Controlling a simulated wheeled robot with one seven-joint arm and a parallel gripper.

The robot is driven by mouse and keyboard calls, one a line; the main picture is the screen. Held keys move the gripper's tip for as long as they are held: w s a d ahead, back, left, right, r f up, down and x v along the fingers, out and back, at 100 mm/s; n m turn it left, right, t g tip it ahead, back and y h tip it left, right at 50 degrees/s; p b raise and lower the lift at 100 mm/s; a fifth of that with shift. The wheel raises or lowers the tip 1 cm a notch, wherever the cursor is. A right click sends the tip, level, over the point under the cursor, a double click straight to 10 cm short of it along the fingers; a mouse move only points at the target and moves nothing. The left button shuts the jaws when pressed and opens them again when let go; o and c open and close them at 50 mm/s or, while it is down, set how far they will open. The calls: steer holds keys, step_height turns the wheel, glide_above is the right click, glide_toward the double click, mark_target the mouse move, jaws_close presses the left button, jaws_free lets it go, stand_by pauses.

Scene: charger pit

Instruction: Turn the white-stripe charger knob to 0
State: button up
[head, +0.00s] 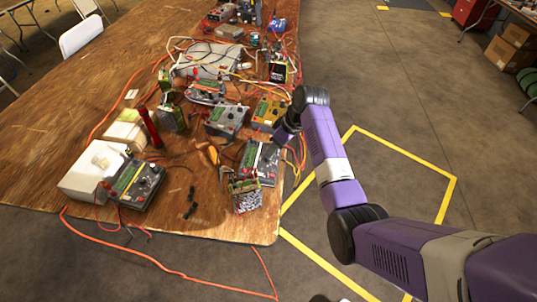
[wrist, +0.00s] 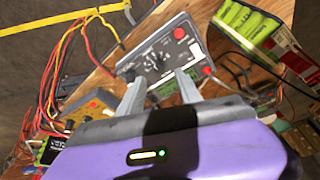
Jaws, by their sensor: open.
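A grey charger (wrist: 172,38) with a black dial face, red posts and a green label lies ahead of my gripper (wrist: 160,79) in the wrist view. Its dark knob (wrist: 157,61) shows just beyond and between my fingertips. The fingers are open with nothing between them, and I cannot tell whether they touch the charger. In the head view this appears to be the grey charger (head: 260,160) near the table's right edge, with my wrist above and behind it. A white stripe and the knob's setting are too small to make out.
A green battery pack (wrist: 243,22) stands beside the charger; it also shows in the head view (head: 245,195). A yellow charger (head: 269,110), another grey charger (head: 226,120) and a dark charger (head: 138,184) share the wooden table (head: 215,225). Loose red and yellow wires run close by.

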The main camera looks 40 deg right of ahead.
steer(key=shift+x, duration=2.45)
jaws_close()
